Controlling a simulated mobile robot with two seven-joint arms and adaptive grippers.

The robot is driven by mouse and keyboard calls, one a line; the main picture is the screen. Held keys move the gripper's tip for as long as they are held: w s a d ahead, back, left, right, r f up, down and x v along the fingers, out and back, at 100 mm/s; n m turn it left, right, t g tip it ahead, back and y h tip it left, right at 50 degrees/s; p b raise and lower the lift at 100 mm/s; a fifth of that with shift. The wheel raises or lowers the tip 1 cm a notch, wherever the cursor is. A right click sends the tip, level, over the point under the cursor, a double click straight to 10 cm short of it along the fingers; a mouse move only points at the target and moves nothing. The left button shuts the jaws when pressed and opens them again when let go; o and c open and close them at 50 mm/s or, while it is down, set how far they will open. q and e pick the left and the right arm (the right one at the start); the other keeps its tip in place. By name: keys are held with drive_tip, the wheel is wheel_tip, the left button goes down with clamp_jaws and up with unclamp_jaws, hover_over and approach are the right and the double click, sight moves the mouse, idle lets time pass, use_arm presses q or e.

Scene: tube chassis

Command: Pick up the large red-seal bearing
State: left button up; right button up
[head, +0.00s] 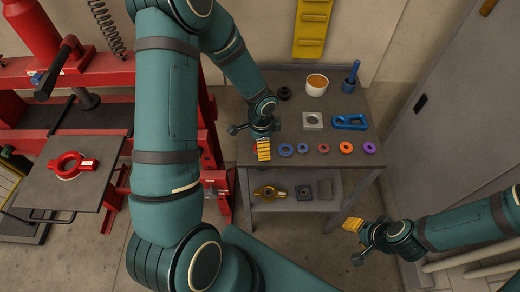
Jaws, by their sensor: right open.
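A ring with a red edge (254,148) shows at the left end of the row of bearings on the grey workbench (300,77). My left gripper (263,148) is right over it and hides most of it. I cannot tell whether the fingers touch it or how far apart they are. A smaller red-faced bearing (323,148) lies in the middle of the row, uncovered. My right gripper (355,240) is open and empty, low in front of the bench's right side.
Blue bearings (286,150), an orange one (346,147) and a purple one (369,147) share the row. Behind stand a white cup (316,85), a square plate (312,121) and a blue link (350,122). A red press (97,72) stands left; a grey door is right.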

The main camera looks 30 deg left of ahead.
use_arm(q)
drive_tip(key=shift+w+a+f, duration=0.1)
drive_tip(key=shift+f, duration=1.35)
drive_tip(key=c, duration=1.4)
drive_tip(key=shift+r, duration=0.15)
